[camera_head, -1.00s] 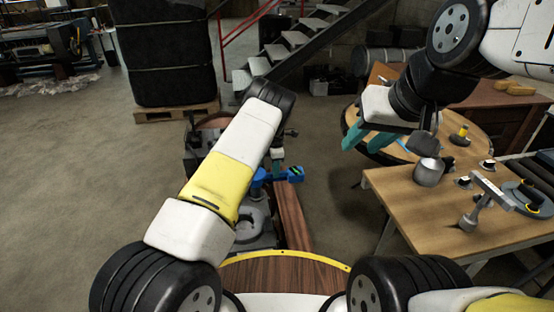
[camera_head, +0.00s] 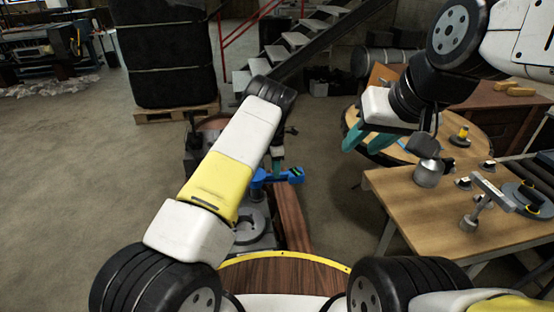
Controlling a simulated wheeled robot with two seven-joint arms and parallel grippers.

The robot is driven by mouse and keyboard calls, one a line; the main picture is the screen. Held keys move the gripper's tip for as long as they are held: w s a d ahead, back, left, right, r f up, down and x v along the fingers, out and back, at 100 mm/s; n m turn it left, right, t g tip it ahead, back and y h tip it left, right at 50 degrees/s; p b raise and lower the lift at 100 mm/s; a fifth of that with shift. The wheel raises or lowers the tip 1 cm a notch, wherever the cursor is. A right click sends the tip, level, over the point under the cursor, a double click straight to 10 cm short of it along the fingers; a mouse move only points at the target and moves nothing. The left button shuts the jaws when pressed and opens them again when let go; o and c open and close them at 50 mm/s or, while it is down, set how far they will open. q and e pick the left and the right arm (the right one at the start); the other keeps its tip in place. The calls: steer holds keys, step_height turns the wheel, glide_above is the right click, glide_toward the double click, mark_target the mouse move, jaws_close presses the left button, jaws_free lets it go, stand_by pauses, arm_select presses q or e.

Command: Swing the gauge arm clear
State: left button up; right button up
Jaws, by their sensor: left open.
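The blue gauge arm (camera_head: 278,177) stands out to the right over the grey engine part (camera_head: 252,226), just beyond my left forearm. Its right end carries a small dark and green piece. My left gripper (camera_head: 277,163) is at the blue arm, mostly hidden behind my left wrist; a bit of its teal finger shows just above the blue arm. I cannot tell whether it touches the arm. My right gripper (camera_head: 358,139) hangs in the air left of the wooden table, its teal fingers apart with nothing seen between them.
A wooden table (camera_head: 395,198) with metal parts and tools stands at the right. A round table (camera_head: 398,152) is behind it. A brown beam (camera_head: 291,218) runs beside the engine part. A dark wrapped stack on a pallet (camera_head: 176,112) stands behind. The floor at left is clear.

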arm_select(q)
step_height(320, 180, up, 6)
steer(key=shift+r, duration=0.25)
steer(key=shift+a+r, duration=0.1)
steer(key=shift+r, duration=0.25)
steer(key=s+a+r+m+t+h, duration=0.1)
steer(key=s+a+r+m, duration=0.3)
steer(key=r, duration=0.6)
steer(key=s+a+r+m+t+h, duration=0.1)
steer(key=s+a+r+m, duration=0.1)
steer(key=s+r, duration=0.6)
steer(key=s+a+r+m+t+h, duration=0.1)
steer(key=s+a+r+m, duration=0.25)
steer(key=r, duration=0.75)
steer(key=s+r+m+t, duration=0.1)
steer(key=s+m, duration=0.4)
steer(key=s, duration=0.8)
steer(key=s+a+r+m+t, duration=0.1)
steer(key=s+m, duration=0.5)
steer(key=s, duration=0.7)
steer(key=shift+s+r+t+y, duration=0.25)
steer(key=shift+r+t+y, duration=0.25)
steer(key=shift+r, duration=0.4)
